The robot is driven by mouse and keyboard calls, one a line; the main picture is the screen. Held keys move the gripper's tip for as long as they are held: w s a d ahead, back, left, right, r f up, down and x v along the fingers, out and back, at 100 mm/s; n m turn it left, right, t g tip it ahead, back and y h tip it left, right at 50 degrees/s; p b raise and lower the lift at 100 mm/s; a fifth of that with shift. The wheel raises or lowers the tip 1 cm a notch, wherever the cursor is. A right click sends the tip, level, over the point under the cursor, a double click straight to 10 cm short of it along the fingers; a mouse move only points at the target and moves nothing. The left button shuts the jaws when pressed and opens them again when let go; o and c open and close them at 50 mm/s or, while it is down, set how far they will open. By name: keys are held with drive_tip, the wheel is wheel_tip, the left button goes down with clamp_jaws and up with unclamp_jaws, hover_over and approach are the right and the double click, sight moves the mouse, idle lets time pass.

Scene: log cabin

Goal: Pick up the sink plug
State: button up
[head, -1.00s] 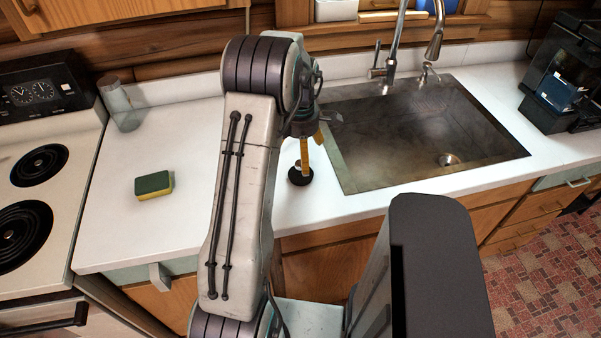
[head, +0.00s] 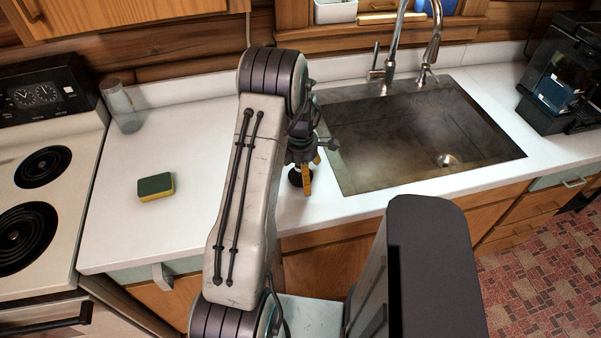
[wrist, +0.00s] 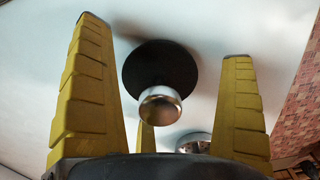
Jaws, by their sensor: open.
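The sink plug (wrist: 157,74) is a black disc with a shiny metal knob, lying on the white counter. In the wrist view it sits between the yellow fingers of my gripper (wrist: 165,85), which are spread apart with a gap on both sides of the knob. In the head view the plug (head: 295,179) shows as a dark disc left of the sink, partly hidden behind a finger. My gripper (head: 309,178) points down over it. I cannot tell how far above the counter the fingertips are.
The metal sink (head: 410,135) with its faucet (head: 388,62) is just right of my gripper. A green and yellow sponge (head: 156,187) and a glass (head: 121,105) stand on the counter to the left, which is otherwise clear. The stove (head: 35,190) is at far left.

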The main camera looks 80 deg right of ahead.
drive_tip(key=shift+c, duration=0.3)
drive_tip(key=c, duration=1.3)
drive_tip(key=shift+o, duration=0.2)
